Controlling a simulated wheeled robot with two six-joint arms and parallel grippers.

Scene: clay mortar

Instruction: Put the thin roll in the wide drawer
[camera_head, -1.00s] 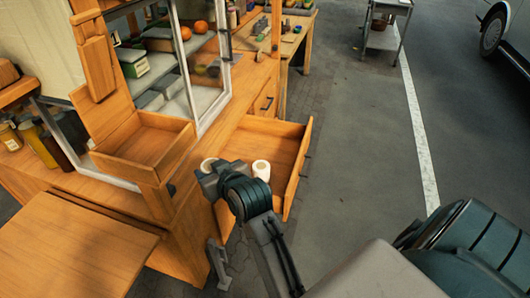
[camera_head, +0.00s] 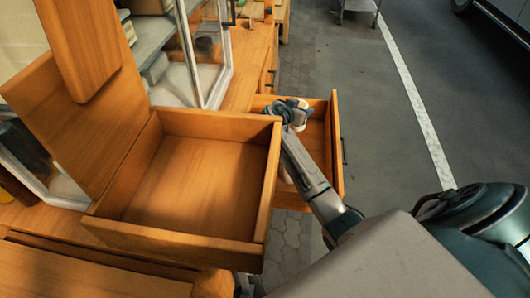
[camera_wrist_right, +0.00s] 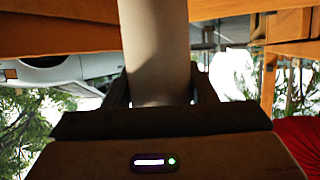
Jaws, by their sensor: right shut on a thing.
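My right gripper (camera_head: 295,112) is over the back part of the open wooden drawer (camera_head: 337,150) at centre right. In the right wrist view it is shut on a pale, thin roll (camera_wrist_right: 153,45), which stands out between its two fingers. In the head view the held roll is hard to make out against the gripper. A second pale roll (camera_head: 285,173) seems to lie in this drawer, mostly hidden behind my right arm. A larger open wooden drawer or box (camera_head: 205,195) in front is empty. I cannot tell which is the wide drawer. My left gripper is not in view.
An upright wooden panel (camera_head: 85,45) rises behind the larger box. A glazed cabinet (camera_head: 180,60) stands beyond it. A wooden tabletop (camera_head: 80,270) fills the lower left. The paved floor (camera_head: 400,135) on the right is clear.

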